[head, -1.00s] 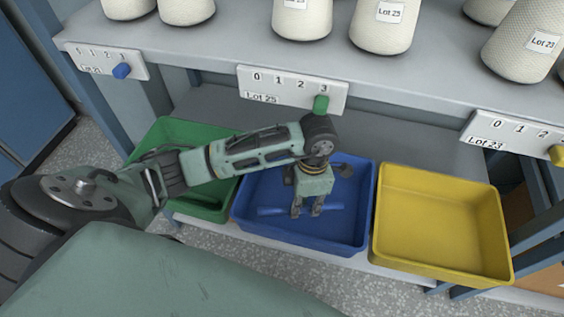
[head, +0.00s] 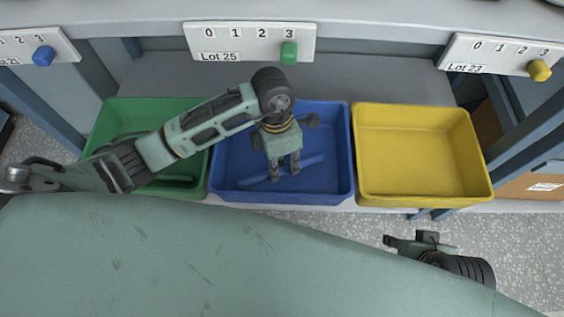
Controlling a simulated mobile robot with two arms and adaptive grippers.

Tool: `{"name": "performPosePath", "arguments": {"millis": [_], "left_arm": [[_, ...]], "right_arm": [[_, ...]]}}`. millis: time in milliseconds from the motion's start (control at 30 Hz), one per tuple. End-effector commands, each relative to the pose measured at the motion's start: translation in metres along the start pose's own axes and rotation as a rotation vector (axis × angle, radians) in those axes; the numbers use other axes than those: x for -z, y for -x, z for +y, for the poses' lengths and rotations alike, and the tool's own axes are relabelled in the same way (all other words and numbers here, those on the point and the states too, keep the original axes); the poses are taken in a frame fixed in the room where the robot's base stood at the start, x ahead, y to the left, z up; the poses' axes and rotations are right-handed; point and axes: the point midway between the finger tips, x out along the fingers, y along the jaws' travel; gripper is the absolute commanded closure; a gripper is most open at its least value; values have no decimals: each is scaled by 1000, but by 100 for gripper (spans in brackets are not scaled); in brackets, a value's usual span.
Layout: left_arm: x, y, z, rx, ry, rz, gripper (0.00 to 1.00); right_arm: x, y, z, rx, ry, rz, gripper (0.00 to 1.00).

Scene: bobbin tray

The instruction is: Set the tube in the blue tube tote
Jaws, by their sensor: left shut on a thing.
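The blue tube (head: 311,161) lies crosswise inside the blue tube tote (head: 344,190), its right end tilted up in the picture. My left gripper (head: 284,172) points down into the tote and is shut on the middle of the tube. Its fingers hide that middle part. I cannot tell whether the tube touches the tote floor. My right gripper (head: 396,243) is at the lower right, in front of the totes and away from the tube; its finger opening is not clear.
A green tote (head: 110,117) stands to the left, partly behind my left arm. An empty yellow tote (head: 424,190) stands to the right. Above them is a shelf edge with slider labels, among them the Lot 25 label (head: 245,42) and its green knob (head: 289,53).

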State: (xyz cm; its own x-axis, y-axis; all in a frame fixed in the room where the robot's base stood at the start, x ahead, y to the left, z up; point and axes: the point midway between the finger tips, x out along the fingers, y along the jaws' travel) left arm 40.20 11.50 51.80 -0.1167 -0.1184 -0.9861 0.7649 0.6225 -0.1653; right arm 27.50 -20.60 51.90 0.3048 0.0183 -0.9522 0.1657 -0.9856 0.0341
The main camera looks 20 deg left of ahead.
Motion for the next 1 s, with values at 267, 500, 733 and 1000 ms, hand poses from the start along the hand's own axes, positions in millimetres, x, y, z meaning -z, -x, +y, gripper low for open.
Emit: {"name": "performPosePath", "arguments": {"millis": [267,500,733,1000], "left_arm": [[0,-6,2,-1,1,1,100],[0,-6,2,-1,1,0,65],[0,-6,2,-1,1,0,64],[-1,15,0,-3,1,-3,64]], "right_arm": [[-2,-5,0,0,0,-1,60],[-2,-5,0,0,0,0,60],[-1,-5,0,0,0,0,60],[3,9,0,0,0,3,60]]}}
